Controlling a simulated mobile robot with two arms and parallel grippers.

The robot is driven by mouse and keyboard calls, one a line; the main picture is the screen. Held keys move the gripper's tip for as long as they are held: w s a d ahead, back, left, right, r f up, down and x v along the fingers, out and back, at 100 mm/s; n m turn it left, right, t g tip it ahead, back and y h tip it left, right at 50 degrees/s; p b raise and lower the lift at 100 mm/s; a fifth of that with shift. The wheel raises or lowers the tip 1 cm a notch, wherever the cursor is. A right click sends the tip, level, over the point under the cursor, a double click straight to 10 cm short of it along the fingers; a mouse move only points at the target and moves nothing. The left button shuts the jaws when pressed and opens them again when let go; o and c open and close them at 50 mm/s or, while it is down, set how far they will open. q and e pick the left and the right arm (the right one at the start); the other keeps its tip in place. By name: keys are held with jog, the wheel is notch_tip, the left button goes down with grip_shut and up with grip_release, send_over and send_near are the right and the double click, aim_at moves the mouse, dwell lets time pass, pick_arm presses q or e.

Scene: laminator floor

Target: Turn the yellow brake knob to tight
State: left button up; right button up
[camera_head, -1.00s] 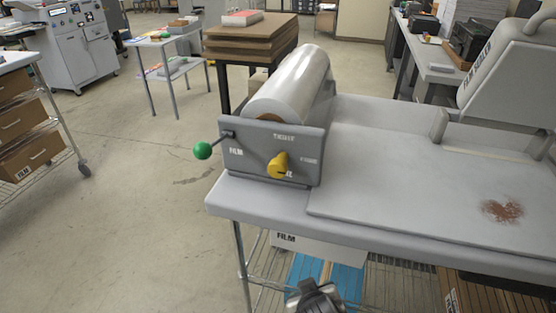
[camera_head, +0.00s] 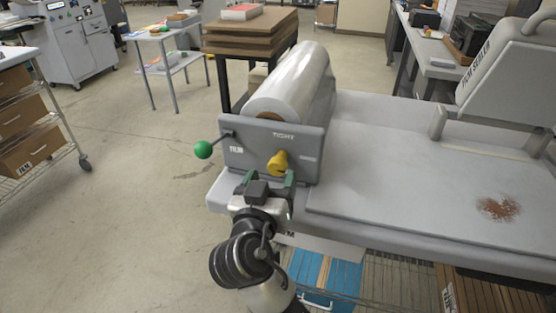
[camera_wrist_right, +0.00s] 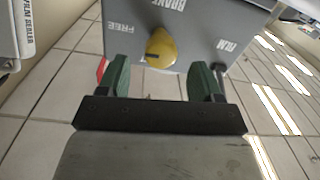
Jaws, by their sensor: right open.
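The yellow brake knob (camera_head: 277,163) sits on the grey front plate (camera_head: 308,150) of the film roll holder, below the word TIGHT. In the right wrist view the knob (camera_wrist_right: 161,47) shows upside down, with the words BRAKE and FREE beside it and a dark mark on its face. My right gripper (camera_head: 268,181) is open and empty, just in front of and slightly below the knob. In the wrist view its two green fingers (camera_wrist_right: 160,78) are spread on either side of the knob's line, apart from it. My left gripper is out of view.
The clear film roll (camera_head: 290,85) lies behind the plate. The film sealer (camera_head: 505,75) stands at the right of the bench (camera_head: 400,170).

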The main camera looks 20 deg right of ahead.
aim_at(276, 170)
jog(key=x, duration=0.5)
jog(key=shift+w+p, duration=0.15)
jog(key=shift+p, duration=0.15)
jog(key=c, duration=0.9)
